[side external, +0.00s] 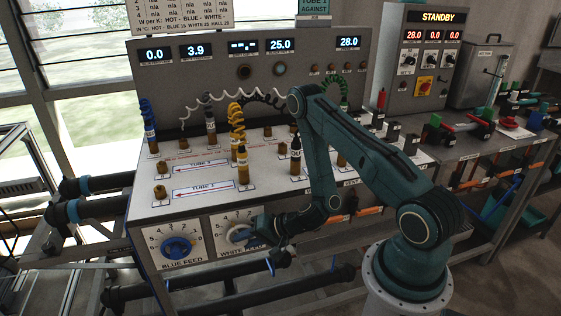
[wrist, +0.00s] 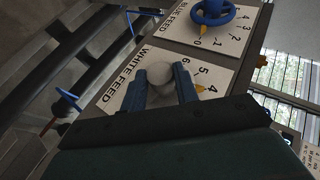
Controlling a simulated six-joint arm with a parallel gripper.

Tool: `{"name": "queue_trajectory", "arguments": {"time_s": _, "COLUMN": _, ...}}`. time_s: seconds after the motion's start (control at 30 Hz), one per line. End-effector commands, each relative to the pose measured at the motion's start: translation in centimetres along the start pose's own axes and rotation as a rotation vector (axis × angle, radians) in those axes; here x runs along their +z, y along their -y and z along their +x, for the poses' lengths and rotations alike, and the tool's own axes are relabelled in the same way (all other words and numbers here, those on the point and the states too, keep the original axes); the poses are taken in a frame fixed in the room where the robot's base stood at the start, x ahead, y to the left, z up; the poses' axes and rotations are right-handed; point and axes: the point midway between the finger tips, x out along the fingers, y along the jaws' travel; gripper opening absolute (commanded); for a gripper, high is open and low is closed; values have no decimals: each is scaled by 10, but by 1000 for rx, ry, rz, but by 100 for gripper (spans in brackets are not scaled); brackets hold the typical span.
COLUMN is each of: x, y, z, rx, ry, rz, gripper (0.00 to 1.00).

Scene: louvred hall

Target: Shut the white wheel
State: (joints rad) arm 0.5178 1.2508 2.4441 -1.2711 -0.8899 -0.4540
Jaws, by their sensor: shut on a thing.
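The white wheel (side external: 238,234) sits on the WHITE FEED dial plate on the front of the bench panel. In the wrist view the white wheel (wrist: 160,74) is a pale round knob between my two blue fingers. My gripper (side external: 256,232) reaches it from the right and is shut on it; in the wrist view the gripper (wrist: 160,86) has one finger on each side. An orange pointer (wrist: 200,88) shows beside the right finger, near the 4 on the dial. The lower numbers of this dial are hidden by my gripper.
The blue wheel (side external: 176,248) is on the BLUE FEED plate just left; its pointer (wrist: 202,31) is near 0. Dark pipes (side external: 230,280) run below the panel. Bottle-like fittings with coiled hoses (side external: 237,125) stand on the bench top. A cabinet (side external: 425,60) reads STANDBY.

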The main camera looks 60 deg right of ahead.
Motion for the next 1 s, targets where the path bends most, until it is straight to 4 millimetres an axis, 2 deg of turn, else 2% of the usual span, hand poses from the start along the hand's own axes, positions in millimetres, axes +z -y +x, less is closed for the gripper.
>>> {"name": "queue_trajectory", "arguments": {"time_s": 0.87, "x": 2, "y": -1, "z": 1, "rx": -58, "ry": 7, "rz": 19, "gripper": 7}}
{"name": "queue_trajectory", "arguments": {"time_s": 0.9, "x": 2, "y": -1, "z": 1, "rx": -58, "ry": 7, "rz": 19, "gripper": 38}}
{"name": "queue_trajectory", "arguments": {"time_s": 0.97, "x": 2, "y": -1, "z": 1, "rx": -58, "ry": 6, "rz": 19, "gripper": 49}}
{"name": "queue_trajectory", "arguments": {"time_s": 1.0, "x": 2, "y": -1, "z": 1, "rx": -58, "ry": 5, "rz": 20, "gripper": 52}}
